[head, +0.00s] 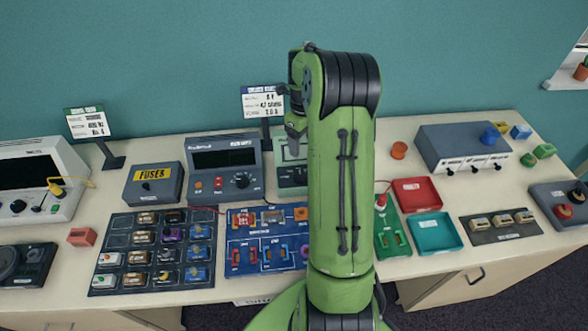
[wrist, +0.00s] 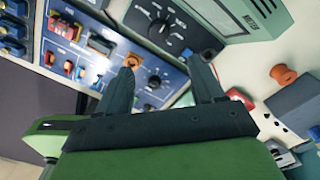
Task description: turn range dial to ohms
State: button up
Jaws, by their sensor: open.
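In the head view my arm hides most of the gripper, up and right of the meter.
A blue fuse board (head: 238,258) lies in front of the meter. A green instrument (wrist: 245,14) stands to its right, partly hidden by my arm in the head view. An orange spool (head: 399,150) and red tray (head: 417,195) are farther right. A fuse box (head: 152,186) stands left.

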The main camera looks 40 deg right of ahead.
aim_at(300, 174)
jog(key=f, duration=1.4)
jog(key=shift+w+a, duration=0.1)
jog(key=shift+w, duration=0.2)
jog(key=shift+r, duration=0.1)
jog(key=shift+c, duration=0.3)
jog(key=c, duration=1)
